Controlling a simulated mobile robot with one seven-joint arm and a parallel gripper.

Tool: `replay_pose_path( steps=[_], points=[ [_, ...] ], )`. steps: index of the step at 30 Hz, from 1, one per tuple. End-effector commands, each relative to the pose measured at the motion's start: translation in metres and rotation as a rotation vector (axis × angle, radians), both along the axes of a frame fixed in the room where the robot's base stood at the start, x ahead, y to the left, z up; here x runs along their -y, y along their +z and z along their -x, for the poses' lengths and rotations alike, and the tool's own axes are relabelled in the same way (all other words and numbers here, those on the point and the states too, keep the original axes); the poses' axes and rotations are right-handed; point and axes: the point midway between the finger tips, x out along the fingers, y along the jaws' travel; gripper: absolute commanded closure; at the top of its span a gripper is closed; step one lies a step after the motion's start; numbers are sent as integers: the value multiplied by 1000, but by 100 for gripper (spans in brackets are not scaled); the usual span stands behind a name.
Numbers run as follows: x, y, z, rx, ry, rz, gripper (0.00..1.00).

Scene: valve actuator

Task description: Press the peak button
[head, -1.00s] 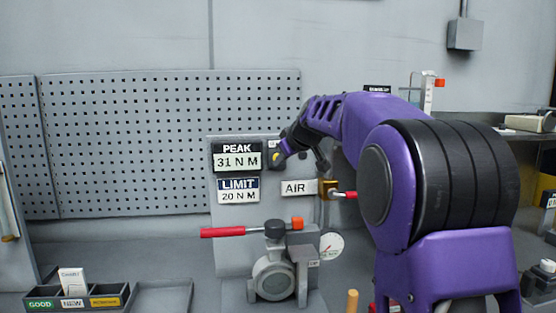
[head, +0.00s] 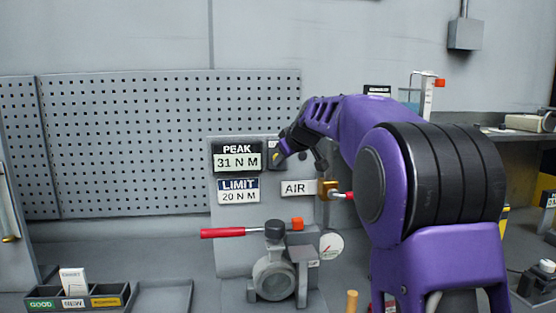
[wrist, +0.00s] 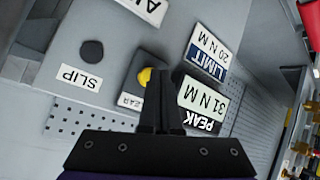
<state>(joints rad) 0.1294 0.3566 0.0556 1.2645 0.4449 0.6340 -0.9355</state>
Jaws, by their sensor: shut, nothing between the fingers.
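The PEAK display (head: 237,158) reads 31 N M on the grey panel; it is upside down in the wrist view (wrist: 203,98). A yellow button (wrist: 145,77) sits on a dark plate beside it, near a label partly hidden by my fingers and ending in "EAR". In the head view a small yellow spot (head: 276,157) shows at the arm's tip. My gripper (wrist: 163,75) is shut and empty. Its fingertips overlap the button's edge in the wrist view; I cannot tell whether they touch it. In the head view my gripper (head: 283,152) is small and dark at the panel.
A LIMIT display (head: 238,191) reads 20 N M below. A black round part (wrist: 91,51) stands by a SLIP label (wrist: 79,77). A pegboard (head: 170,140) stands behind.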

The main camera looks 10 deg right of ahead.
Motion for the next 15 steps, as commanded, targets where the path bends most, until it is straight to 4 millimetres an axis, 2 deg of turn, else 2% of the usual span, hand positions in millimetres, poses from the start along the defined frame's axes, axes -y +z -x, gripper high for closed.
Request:
replay_pose_path(
  steps=[15],
  points=[
    [0, 0, -7, -1, 0, 0, 100]
  ],
)
